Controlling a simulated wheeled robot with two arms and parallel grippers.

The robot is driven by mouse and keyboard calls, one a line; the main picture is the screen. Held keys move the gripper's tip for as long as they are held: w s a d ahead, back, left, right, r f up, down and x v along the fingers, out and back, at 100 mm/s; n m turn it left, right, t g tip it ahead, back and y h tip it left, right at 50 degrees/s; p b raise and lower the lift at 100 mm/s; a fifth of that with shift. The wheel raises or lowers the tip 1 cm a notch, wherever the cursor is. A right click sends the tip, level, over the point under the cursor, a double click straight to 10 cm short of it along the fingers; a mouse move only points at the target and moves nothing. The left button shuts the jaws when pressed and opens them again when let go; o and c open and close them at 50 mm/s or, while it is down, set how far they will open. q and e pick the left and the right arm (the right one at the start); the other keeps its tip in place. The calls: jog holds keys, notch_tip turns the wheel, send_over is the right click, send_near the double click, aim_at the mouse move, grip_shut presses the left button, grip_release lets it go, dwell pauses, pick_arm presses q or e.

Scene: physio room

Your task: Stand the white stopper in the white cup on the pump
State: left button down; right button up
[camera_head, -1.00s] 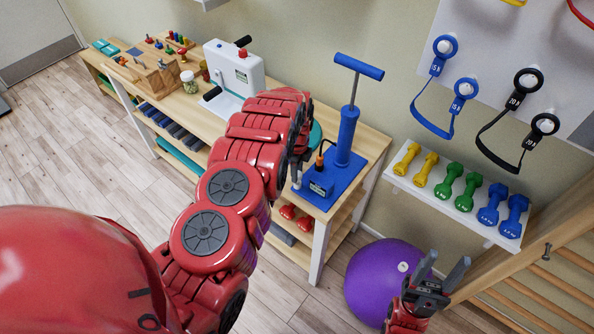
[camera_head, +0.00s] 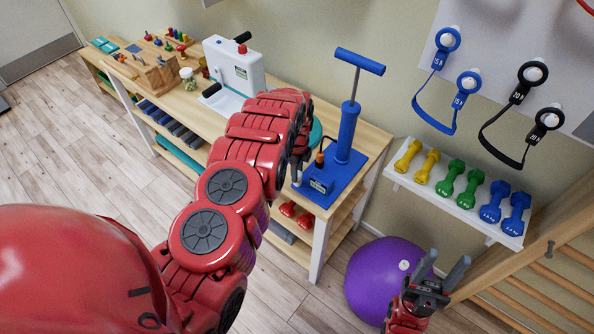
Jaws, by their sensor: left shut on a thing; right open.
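The blue pump (camera_head: 347,133) stands upright on its flat blue base (camera_head: 346,189) at the right end of the wooden bench, with a T-handle on top. A short hose with an orange part (camera_head: 320,158) rises beside the cylinder. My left gripper (camera_head: 297,178) is at the left edge of the pump base, mostly hidden by my own red arm. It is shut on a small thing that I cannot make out. My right gripper (camera_head: 440,278) is open and empty, low in front of the purple ball.
The bench (camera_head: 372,142) also holds a white machine (camera_head: 233,68), a jar (camera_head: 189,82) and a wooden peg block (camera_head: 157,78). A shelf of dumbbells (camera_head: 465,190) is right of the pump. A purple ball (camera_head: 375,275) lies on the floor below.

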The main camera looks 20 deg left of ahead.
pick_arm(q)
jog(key=shift+f+b, duration=0.35)
jog(key=shift+c, duration=2.2)
grip_release()
jog(key=shift+o, duration=0.2)
jog(key=shift+r, duration=0.15)
jog(key=shift+r+p, duration=0.4)
jog(key=shift+r, duration=3)
